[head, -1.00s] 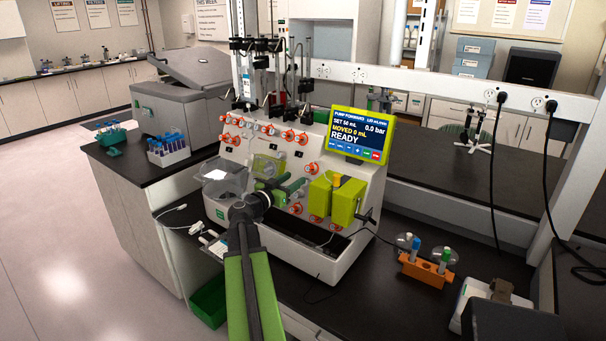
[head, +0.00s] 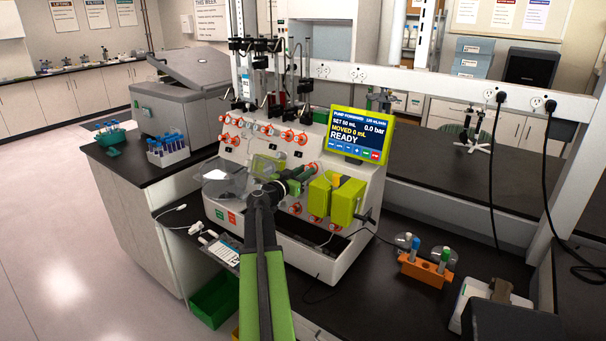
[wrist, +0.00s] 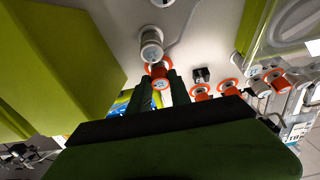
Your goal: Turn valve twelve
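The white machine (head: 232,176) carries several valves with orange collars on its sloped front, including an upper row (head: 287,135) and a lower one (head: 295,208). Their numbers are too small to read, so I cannot tell which is valve twelve. My gripper (head: 301,174) is at the machine's front, just left of the yellow-green block. In the wrist view my gripper (wrist: 157,94) has its two dark fingers apart, with an orange-collared valve (wrist: 160,73) between or just beyond their tips. I cannot tell whether they touch it. A pale round fitting (wrist: 151,45) shows just above that valve.
The yellow-green block (head: 345,200) projects close beside my gripper and fills the left of the wrist view. A clear cup (head: 215,178) is on the machine's left. The lit screen (head: 359,136) reads READY. An orange tube rack (head: 425,270) stands at right on the dark bench.

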